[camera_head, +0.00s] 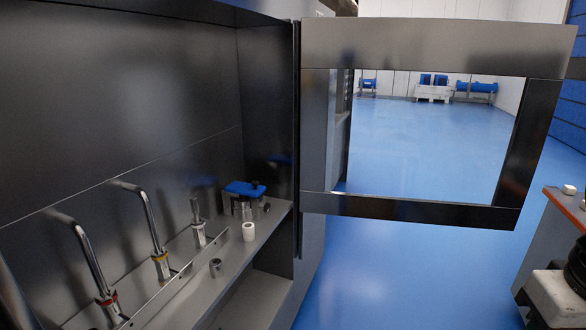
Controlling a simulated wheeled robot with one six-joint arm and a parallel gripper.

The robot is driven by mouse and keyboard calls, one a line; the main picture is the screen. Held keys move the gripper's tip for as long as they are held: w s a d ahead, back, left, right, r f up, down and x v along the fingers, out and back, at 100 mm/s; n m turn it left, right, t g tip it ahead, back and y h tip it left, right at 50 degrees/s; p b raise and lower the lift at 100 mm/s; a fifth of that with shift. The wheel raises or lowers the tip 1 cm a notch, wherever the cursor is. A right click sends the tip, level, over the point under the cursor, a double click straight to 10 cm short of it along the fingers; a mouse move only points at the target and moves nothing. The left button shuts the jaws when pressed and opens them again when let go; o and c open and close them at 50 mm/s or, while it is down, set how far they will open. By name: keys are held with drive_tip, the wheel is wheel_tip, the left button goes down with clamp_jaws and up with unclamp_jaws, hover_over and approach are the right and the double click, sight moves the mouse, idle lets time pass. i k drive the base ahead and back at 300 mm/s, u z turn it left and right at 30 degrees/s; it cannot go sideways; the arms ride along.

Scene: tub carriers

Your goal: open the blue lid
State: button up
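A blue lid (244,188) lies roughly level on top of a small metal fitting on the ledge inside the dark metal cabinet, near its right-hand inner wall. A dark knob shows at the lid's right end. The lid looks closed, but it is too small to tell for sure. My gripper is not in view, and nothing touches the lid.
A framed cabinet door (410,207) stands swung open to the right. Bent metal pipes (152,220) rise at left. Blue floor (400,280) is clear beyond the door.

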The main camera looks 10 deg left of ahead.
sight(254, 189)
drive_tip(key=u, duration=0.05)
drive_tip(key=i, duration=0.7)
drive_tip(key=u, duration=0.75)
drive_tip(key=i, duration=0.6)
drive_tip(key=u, duration=0.55)
